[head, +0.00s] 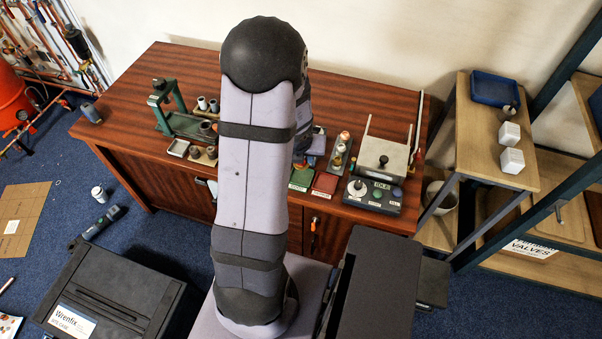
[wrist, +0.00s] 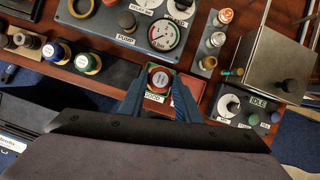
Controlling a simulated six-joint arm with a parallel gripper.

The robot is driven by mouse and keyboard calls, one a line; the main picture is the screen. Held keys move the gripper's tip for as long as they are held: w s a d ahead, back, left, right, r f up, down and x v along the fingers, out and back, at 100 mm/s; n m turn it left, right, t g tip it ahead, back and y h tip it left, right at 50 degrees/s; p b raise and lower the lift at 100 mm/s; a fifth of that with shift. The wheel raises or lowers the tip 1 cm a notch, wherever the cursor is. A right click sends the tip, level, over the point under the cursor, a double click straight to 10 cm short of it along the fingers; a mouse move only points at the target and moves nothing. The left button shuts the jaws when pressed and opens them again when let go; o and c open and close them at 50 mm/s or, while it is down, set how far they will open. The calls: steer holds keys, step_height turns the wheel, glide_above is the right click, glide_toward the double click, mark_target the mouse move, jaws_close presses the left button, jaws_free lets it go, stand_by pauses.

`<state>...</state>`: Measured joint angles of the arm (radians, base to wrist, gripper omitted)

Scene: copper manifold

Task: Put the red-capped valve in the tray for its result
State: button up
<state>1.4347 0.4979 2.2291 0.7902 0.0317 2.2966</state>
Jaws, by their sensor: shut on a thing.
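The red-capped valve (wrist: 160,79) stands between the fingers of my gripper (wrist: 159,84) in the wrist view, its cap facing the camera. My gripper is shut on it. The valve is over or in the green tray (wrist: 147,106), whose label seems to read GOOD; I cannot tell whether it touches the tray floor. A red tray (wrist: 193,84) lies just right of it, partly hidden by the right finger. In the head view the green tray (head: 301,180) and red tray (head: 325,183) lie side by side at the bench's front edge.
A pump panel with a gauge (wrist: 163,36) lies beyond the trays. A rack of small fittings (wrist: 212,42) and a metal box (wrist: 270,62) with an IDLE panel (wrist: 247,107) stand right. Blue-capped (wrist: 55,52) and green-capped (wrist: 88,63) valves stand left.

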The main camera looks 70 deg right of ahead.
mark_target(301, 165)
steer(key=shift+f+b, duration=0.55)
steer(key=shift+f, duration=0.4)
step_height(301, 165, down, 4)
steer(key=b, duration=0.3)
steer(key=shift+r+b, duration=0.1)
steer(key=shift+b, duration=0.3)
steer(key=o, duration=1.2)
steer(key=shift+o, duration=0.2)
steer(key=shift+r+p, duration=0.3)
steer(key=shift+r, duration=0.05)
steer(key=p+v, duration=0.8)
steer(key=v, duration=0.3)
steer(key=shift+r, duration=0.2)
